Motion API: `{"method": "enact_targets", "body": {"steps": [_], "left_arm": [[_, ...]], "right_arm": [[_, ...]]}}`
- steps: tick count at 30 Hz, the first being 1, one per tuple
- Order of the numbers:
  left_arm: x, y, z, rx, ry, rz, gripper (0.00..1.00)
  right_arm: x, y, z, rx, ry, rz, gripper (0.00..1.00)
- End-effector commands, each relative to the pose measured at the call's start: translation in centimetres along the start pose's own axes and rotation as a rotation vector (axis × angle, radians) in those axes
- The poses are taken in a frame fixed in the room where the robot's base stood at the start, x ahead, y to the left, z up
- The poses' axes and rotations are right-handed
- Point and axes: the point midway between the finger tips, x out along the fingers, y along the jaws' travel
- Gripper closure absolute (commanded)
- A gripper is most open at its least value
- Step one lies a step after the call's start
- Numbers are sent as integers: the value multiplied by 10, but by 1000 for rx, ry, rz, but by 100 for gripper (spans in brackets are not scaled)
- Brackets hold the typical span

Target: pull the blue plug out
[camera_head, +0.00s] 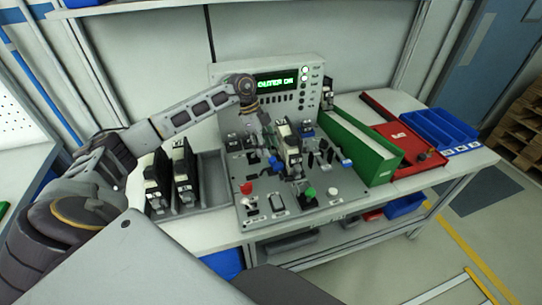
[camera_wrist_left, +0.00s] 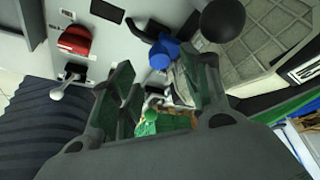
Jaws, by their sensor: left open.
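A blue piece, probably the blue plug (camera_wrist_left: 161,53), shows in the left wrist view above the gap between my fingers, close to the fingertips. I cannot tell whether it touches them. My left gripper (camera_wrist_left: 160,88) is open, with its two dark green-faced fingers apart. In the head view my left arm arches over the sloped control panel (camera_head: 318,202) and the gripper points down at its middle, partly lost among dark parts. Several blue parts show there, among them a blue handle (camera_head: 346,163) at the right. My right gripper is not in view.
A display box (camera_head: 224,73) with lit green text stands behind the panel. A grey rack with black modules (camera_head: 157,183) is at left. A green box (camera_head: 383,172), red tray (camera_head: 410,158) and blue bins (camera_head: 445,130) are at right. A red button (camera_wrist_left: 75,40) shows in the left wrist view.

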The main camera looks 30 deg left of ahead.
Motion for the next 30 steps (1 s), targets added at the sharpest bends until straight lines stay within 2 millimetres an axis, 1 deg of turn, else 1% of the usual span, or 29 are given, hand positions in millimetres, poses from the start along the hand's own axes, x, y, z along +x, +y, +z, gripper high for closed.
{"method": "enact_targets", "body": {"steps": [3,10,17,23,24,26,30], "left_arm": [[16,0,0,-1,0,1,53],[38,0,0,-1,-1,1,53],[45,0,0,-1,-1,0,53],[45,0,0,0,-1,0,53],[45,0,0,0,-1,0,54],[45,0,0,0,-1,0,62],[45,0,0,0,-1,0,80]], "right_arm": [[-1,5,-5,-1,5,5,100],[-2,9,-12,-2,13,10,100],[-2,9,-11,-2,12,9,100],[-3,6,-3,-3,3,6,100],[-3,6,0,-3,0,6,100],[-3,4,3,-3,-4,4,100],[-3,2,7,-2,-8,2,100]]}}
